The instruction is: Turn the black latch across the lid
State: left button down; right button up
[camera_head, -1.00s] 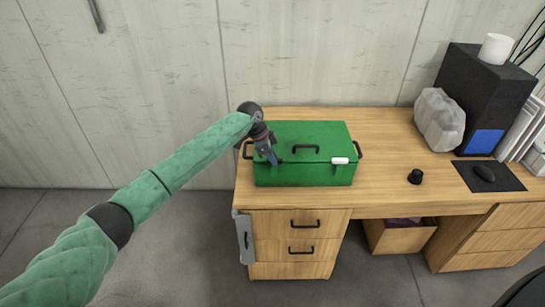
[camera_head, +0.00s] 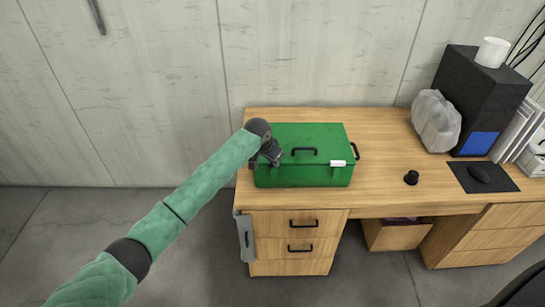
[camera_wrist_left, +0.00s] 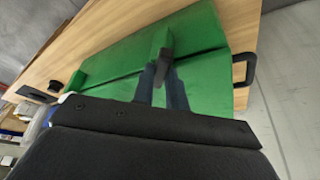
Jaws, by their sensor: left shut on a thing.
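The green toolbox (camera_head: 312,177) stands on the left part of the desk with its lid down. A black handle (camera_head: 305,150) is on the lid, and a white latch (camera_head: 338,162) sits at its front right edge. My left gripper (camera_head: 273,160) is at the lid's front left edge, where my wrist hides its fingers and the black latch. In the left wrist view, the fingers of my left gripper (camera_wrist_left: 162,92) are shut on the small black latch (camera_wrist_left: 165,66), near the lid seam. The latch's exact angle is hard to tell. My right gripper is not in view.
A black side handle (camera_wrist_left: 246,70) sticks out at the toolbox's end. A small black knob-shaped object (camera_head: 411,178), a mouse pad (camera_head: 505,182), a grey lump (camera_head: 436,120) and a black computer case (camera_head: 480,95) are to the right. The desk (camera_head: 385,145) is bare between them and the toolbox.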

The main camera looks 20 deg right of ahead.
pick_arm(q)
jog(key=n+p, duration=0.1)
jog(key=n, duration=0.1)
jog(key=n+t+y+p, duration=0.1)
jog(key=n+p, duration=0.1)
jog(key=n, duration=0.1)
jog(key=shift+s+d+r+y, duration=0.15)
jog(key=shift+s+d+y, duration=0.05)
jog(key=shift+y, duration=0.1)
jog(key=shift+n+t+y+p, duration=0.4)
jog(key=shift+n+t+p, duration=0.15)
jog(key=shift+n, duration=1.05)
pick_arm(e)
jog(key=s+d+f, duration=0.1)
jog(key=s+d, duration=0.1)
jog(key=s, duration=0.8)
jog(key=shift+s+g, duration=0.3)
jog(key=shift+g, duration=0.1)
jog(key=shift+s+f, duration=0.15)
pick_arm(q)
jog(key=c, duration=1.4)
grip_release()
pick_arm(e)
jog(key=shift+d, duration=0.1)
